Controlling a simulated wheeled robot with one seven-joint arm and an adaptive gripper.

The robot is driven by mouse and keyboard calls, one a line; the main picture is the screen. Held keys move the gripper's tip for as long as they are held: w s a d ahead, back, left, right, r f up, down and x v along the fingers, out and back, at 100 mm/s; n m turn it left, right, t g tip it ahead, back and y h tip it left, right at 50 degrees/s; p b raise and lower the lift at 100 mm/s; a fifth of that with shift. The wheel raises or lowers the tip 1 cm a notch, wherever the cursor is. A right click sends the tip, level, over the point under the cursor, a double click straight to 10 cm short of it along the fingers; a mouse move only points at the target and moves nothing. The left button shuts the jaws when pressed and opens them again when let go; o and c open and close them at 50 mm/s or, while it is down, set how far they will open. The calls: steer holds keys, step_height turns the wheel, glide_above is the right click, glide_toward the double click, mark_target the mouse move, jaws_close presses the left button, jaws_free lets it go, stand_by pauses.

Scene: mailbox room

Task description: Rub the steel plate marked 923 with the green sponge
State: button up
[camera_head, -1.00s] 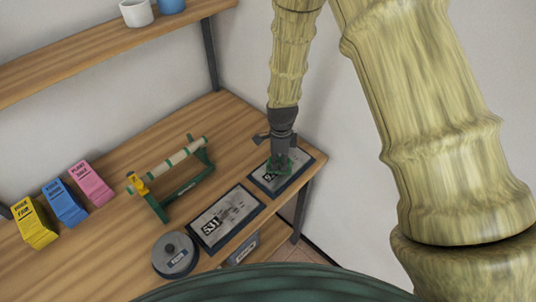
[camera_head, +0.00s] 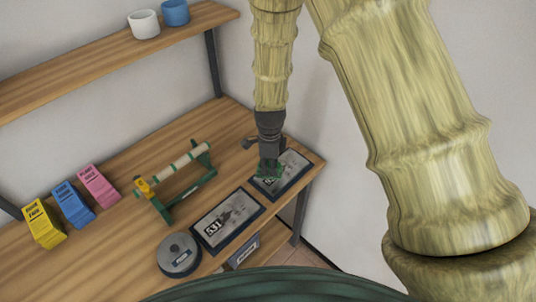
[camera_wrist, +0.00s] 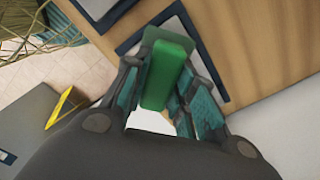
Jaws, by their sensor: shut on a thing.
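The steel plate marked with a number starting with 9 (camera_head: 291,166) lies in a dark frame at the right end of the wooden bench; its last digits are covered. My gripper (camera_head: 270,172) points down over the left part of this plate. It is shut on the green sponge (camera_wrist: 167,75), which sits between the fingers in the wrist view. In the head view the sponge is a small green patch at the fingertips, at or just above the plate; contact is hard to tell. A second plate marked 531 (camera_head: 232,222) lies to the left, with dark smudges.
A round grey tin (camera_head: 178,250) stands left of plate 531. A green stand with a pale roller (camera_head: 180,168) is behind. Yellow (camera_head: 42,226), blue (camera_head: 73,205) and pink (camera_head: 99,186) packets stand left. A shelf (camera_head: 90,68) with two cups hangs above.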

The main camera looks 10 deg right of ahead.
steer(key=shift+a+r+p, duration=0.1)
steer(key=shift+r+p, duration=0.85)
steer(key=shift+r, duration=0.75)
steer(key=shift+f, duration=0.15)
